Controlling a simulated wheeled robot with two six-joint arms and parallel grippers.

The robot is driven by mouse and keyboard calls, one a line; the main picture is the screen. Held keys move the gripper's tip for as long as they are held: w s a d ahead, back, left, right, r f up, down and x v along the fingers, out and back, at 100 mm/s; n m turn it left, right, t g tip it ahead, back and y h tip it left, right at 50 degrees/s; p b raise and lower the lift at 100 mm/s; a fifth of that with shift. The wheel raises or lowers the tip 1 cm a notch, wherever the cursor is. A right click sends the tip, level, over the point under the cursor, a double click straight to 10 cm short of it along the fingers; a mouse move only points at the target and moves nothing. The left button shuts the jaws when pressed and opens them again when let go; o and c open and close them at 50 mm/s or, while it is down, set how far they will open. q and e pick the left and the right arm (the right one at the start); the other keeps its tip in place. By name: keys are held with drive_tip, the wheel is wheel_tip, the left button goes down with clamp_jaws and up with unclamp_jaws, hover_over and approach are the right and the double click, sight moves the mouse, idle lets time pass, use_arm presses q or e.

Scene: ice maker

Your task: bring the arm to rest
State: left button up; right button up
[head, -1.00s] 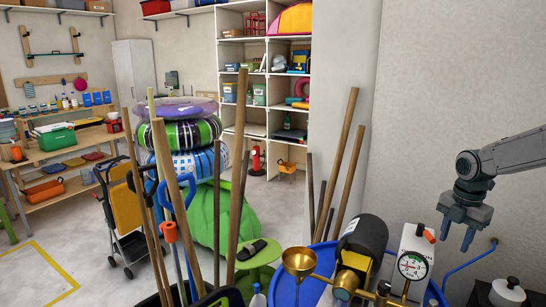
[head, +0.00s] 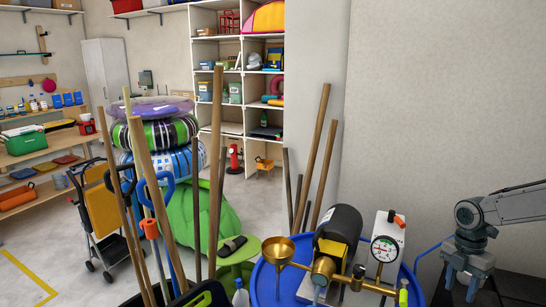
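My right gripper (head: 460,289) comes in from the right edge and hangs fingers down, low in the picture. Its two grey fingers are apart, with nothing seen between them. It is to the right of a machine with a brass funnel (head: 279,249), a dark motor cylinder (head: 339,227) and a white gauge (head: 385,251). The gripper looks clear of the machine, though its depth is hard to tell. My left gripper is not in view.
The machine stands on a round blue top (head: 268,284). A blue hose (head: 429,249) curves near my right gripper. Several tall wooden poles stand left of the machine, before stacked swim rings (head: 158,131) and a green bag (head: 180,205). Bare wall fills the right.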

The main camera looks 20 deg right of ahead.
drive_tip(key=s+a+f+m, duration=0.2)
drive_tip(key=s+a+f, duration=0.3)
drive_tip(key=s+f, duration=0.45)
drive_tip(key=s+a+f+m, duration=0.2)
drive_tip(key=s+a+f, duration=0.3)
drive_tip(key=s+f, duration=0.5)
drive_tip(key=a+f+m+t, duration=0.35)
drive_tip(key=a+m, duration=0.35)
drive_tip(key=a, duration=0.9)
drive_tip(key=a+r+m+t+h, duration=0.1)
drive_tip(key=a+r+m+t, duration=0.1)
drive_tip(key=a+r+m, duration=0.5)
drive_tip(key=d+f+m+g+b, duration=0.1)
drive_tip(key=d+f+g+b, duration=0.2)
drive_tip(key=f, duration=3.4)
drive_tip(key=s+d+f+b, duration=0.1)
drive_tip(key=s+d+f, duration=0.1)
drive_tip(key=s+f, duration=1.6)
drive_tip(key=shift+s+d+f+m+b, duration=0.2)
drive_tip(key=shift+f+m+b, duration=0.15)
drive_tip(key=shift+f, duration=0.35)
